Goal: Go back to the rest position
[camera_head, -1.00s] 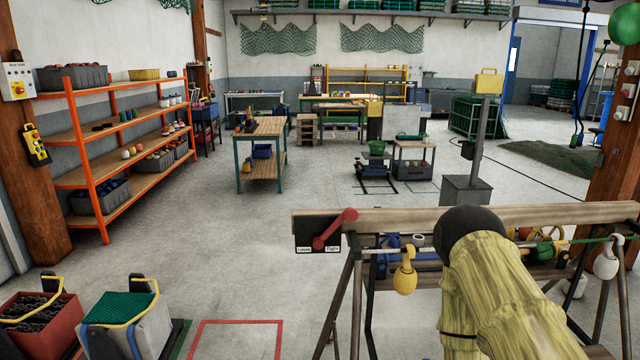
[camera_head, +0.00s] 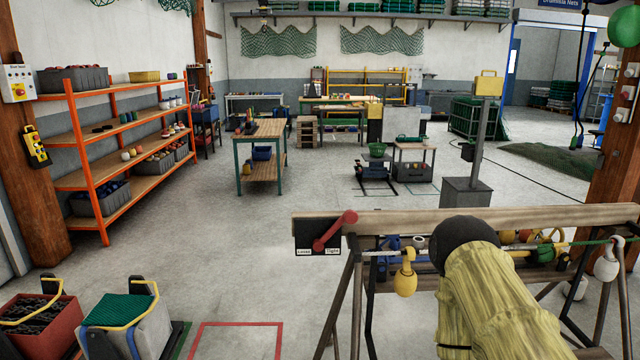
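My arm, in a yellowish sleeve with a dark round end, reaches up from the bottom right in the head view, in front of the wooden trestle frame (camera_head: 400,222). My gripper itself is not visible; the arm hides part of the frame. A red lever (camera_head: 334,231) sits on a black plate marked "Loose" and "Tight" at the frame's left end. The lever slants, its knob up and to the right. A yellow float (camera_head: 405,281) and a pale float (camera_head: 606,266) hang from the frame.
A red crate (camera_head: 40,326) and a grey crate with green net (camera_head: 125,322) stand at the bottom left, beside a red floor outline (camera_head: 238,323). An orange shelf rack (camera_head: 100,200) lines the left wall. Open floor lies beyond the trestle, before a workbench (camera_head: 262,130).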

